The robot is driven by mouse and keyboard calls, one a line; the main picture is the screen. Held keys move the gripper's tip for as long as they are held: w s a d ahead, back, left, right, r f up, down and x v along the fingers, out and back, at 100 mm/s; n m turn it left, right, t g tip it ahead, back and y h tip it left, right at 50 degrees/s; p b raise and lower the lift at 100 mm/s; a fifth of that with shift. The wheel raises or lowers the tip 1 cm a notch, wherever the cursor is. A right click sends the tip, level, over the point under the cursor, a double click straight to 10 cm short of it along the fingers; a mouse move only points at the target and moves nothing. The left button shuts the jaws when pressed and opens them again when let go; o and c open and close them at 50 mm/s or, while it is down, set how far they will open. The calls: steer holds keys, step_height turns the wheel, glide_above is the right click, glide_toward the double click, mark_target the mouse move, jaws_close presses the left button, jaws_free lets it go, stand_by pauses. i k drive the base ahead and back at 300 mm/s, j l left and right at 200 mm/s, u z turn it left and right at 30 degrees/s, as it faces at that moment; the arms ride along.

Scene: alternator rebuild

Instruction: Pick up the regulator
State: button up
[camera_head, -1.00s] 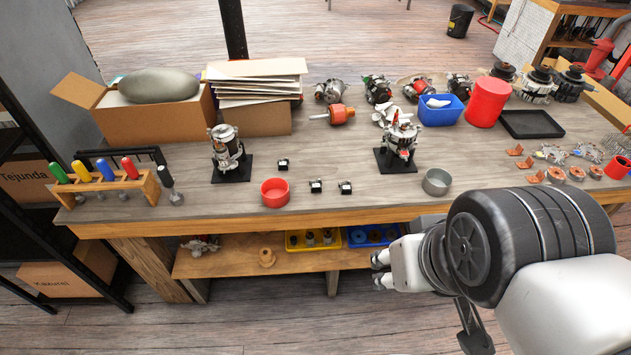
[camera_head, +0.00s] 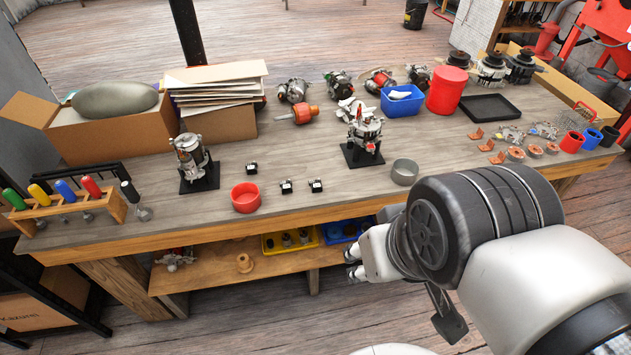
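Small black parts lie on the workbench (camera_head: 330,212), and they look like regulators. One black part (camera_head: 252,168) lies behind the red bowl (camera_head: 246,198). Two more, a left one (camera_head: 286,187) and a right one (camera_head: 316,185), lie side by side to the right of the bowl. They are too small to tell which is the regulator. My gripper (camera_head: 354,265) is in front of the bench, at about the height of the lower shelf in the picture. Its two fingers are apart with nothing visible between them. It touches none of the black parts.
Alternators on black stands, a left one (camera_head: 194,160) and a right one (camera_head: 363,136), flank the small parts. A grey bowl (camera_head: 404,172) stands near the front edge. A screwdriver rack (camera_head: 70,207) is at the left.

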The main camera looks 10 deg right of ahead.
mark_target(286, 187)
steer(key=i+l+u, duration=0.15)
steer(key=i+u, duration=0.15)
steer(key=i, duration=0.2)
steer(key=i+l+u, duration=0.3)
steer(key=i, duration=0.2)
